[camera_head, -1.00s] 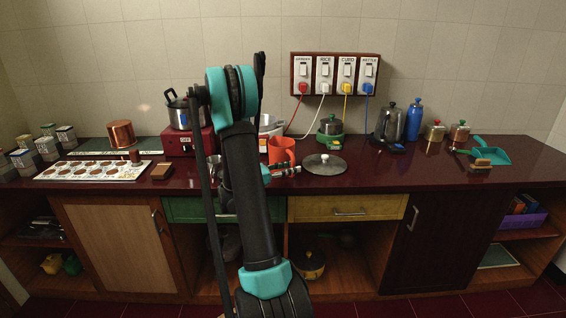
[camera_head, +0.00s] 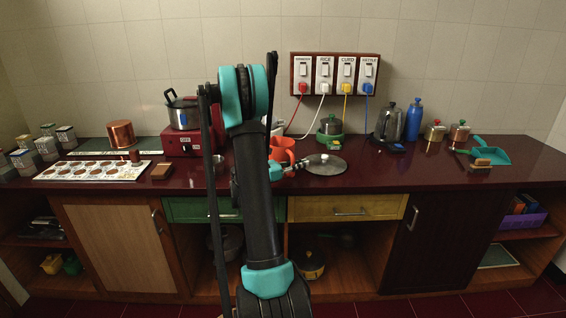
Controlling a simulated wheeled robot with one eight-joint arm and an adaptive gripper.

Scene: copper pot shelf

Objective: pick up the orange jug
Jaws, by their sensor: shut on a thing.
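The orange jug (camera_head: 281,146) is near the middle of the counter, just right of my arm. My arm hides its left part. My gripper (camera_head: 293,167) is at the jug's lower front right, pointing right, and is shut on the jug. The exact grip is small and partly hidden, and I cannot tell whether the jug's base is clear of the counter.
A glass lid (camera_head: 325,164) lies just right of my gripper. A small pot on a green base (camera_head: 331,138) stands behind it. A red stove with a pot (camera_head: 182,142) is at left. The dark red counter (camera_head: 400,170) is clear at front right.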

